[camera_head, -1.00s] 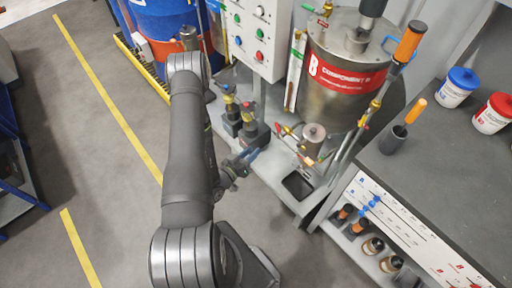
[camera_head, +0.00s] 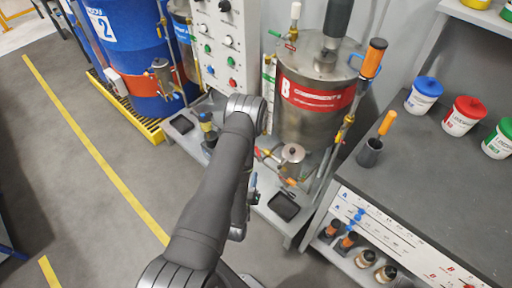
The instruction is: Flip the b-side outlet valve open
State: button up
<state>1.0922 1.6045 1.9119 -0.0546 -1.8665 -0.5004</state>
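The B-side tank (camera_head: 312,110) is a steel vessel with a red "B" label, standing right of centre. At its lower left is a small valve with a red handle (camera_head: 264,153), beside a small steel pot (camera_head: 292,156); this looks like the B outlet, but its handle position is too small to tell. My gripper (camera_head: 253,190) is small and partly hidden behind my own arm, below and left of the red handle and apparently apart from it. Whether its fingers are open or shut does not show.
A control panel (camera_head: 228,45) stands left of the tank. A black tray (camera_head: 284,205) lies on the stand below the pot. The grey workbench (camera_head: 430,175) on the right carries lidded tubs and an orange-handled tool in a dark cup. A blue drum (camera_head: 130,45) stands left. Floor at left is clear.

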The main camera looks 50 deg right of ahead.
jog(key=w+d+t, duration=0.1)
jog(key=w+d, duration=0.3)
jog(key=d, duration=0.2)
jog(key=w+d+n+t, duration=0.1)
jog(key=w+d, duration=0.3)
jog(key=d, duration=0.3)
jog(key=shift+d+r+y, duration=0.3)
jog(key=shift+r, duration=0.15)
jog(key=shift+c, duration=0.2)
grip_shut()
